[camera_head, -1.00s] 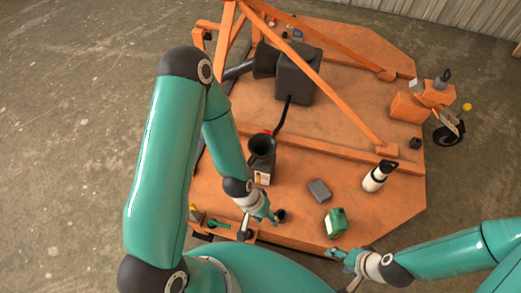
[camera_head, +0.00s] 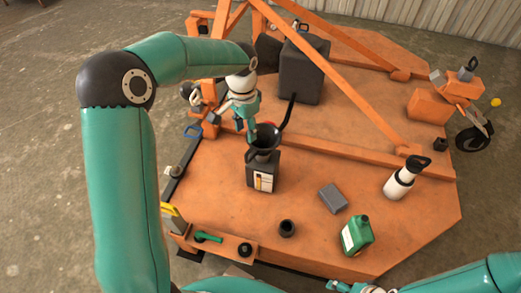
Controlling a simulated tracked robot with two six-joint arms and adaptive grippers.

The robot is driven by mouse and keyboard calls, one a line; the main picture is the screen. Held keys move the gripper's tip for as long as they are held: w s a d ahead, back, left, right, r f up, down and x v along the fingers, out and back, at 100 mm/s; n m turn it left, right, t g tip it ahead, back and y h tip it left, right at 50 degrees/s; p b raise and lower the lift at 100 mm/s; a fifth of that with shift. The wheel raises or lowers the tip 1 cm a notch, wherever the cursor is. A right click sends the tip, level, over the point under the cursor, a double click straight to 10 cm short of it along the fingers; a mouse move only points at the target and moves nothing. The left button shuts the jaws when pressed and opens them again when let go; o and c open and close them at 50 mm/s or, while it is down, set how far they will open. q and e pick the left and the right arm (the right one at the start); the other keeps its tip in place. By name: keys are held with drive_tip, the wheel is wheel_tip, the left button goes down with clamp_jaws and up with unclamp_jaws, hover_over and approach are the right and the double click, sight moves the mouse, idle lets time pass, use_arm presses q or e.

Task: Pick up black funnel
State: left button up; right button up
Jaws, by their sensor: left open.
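The black funnel (camera_head: 264,142) stands upright, wide mouth up, on a black canister (camera_head: 250,177) with a white and yellow label. My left gripper (camera_head: 247,126) is open at the upper left of the funnel, pointing down. A teal finger overlaps the funnel's rim in the picture. I cannot tell whether it touches the rim or reaches inside it. The funnel's lower end is hidden. My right gripper (camera_head: 345,287) shows only in part at the bottom edge, away from the funnel.
A black curved spout or hose (camera_head: 288,112) rises close to the funnel's right. A grey box (camera_head: 333,198), a green bottle (camera_head: 357,236), a white bottle (camera_head: 399,183) and a small black cup (camera_head: 287,229) stand on the orange deck (camera_head: 220,220). Orange beams cross behind.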

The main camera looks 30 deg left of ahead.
sight(247, 153)
use_arm(q)
wheel_tip(247, 153, down, 11)
drive_tip(key=b, duration=0.2)
drive_tip(key=shift+b, duration=0.35)
drive_tip(key=f, duration=0.1)
drive_tip(key=f+b, duration=0.1)
drive_tip(key=f, duration=0.1)
drive_tip(key=f+b, duration=0.1)
drive_tip(key=f, duration=0.1)
drive_tip(key=shift+s, duration=0.3)
clamp_jaws()
